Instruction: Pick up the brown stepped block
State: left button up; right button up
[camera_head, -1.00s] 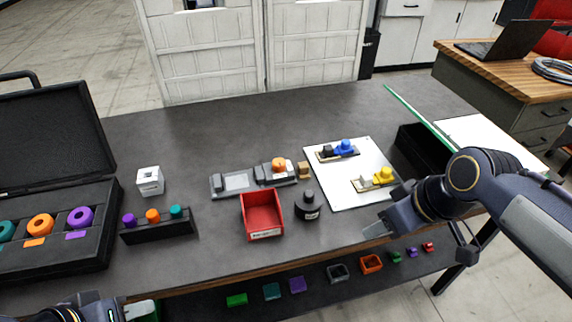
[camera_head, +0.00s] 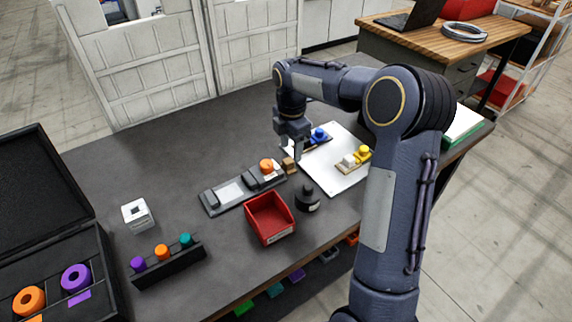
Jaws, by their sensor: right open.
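The small brown stepped block (camera_head: 289,165) stands on the dark table, just right of the grey fixture (camera_head: 222,202) and left of the white board. My right gripper (camera_head: 292,153) points down just above and behind the block, its fingers close to the block's top. It is open, and I cannot tell whether a finger touches the block. My left gripper is not in view.
An orange part (camera_head: 266,166) sits on the fixture. A red bin (camera_head: 269,219) and a black round container (camera_head: 308,198) stand in front. The white board (camera_head: 345,178) carries blue and yellow parts. The table behind the fixture is clear.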

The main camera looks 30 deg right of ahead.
aim_at(290, 160)
jog(key=f, duration=0.4)
jog(key=shift+w+f, duration=0.15)
jog(key=shift+w, duration=0.05)
jog(key=shift+a, duration=0.1)
jog(key=shift+c, duration=0.3)
jog(key=c, duration=1)
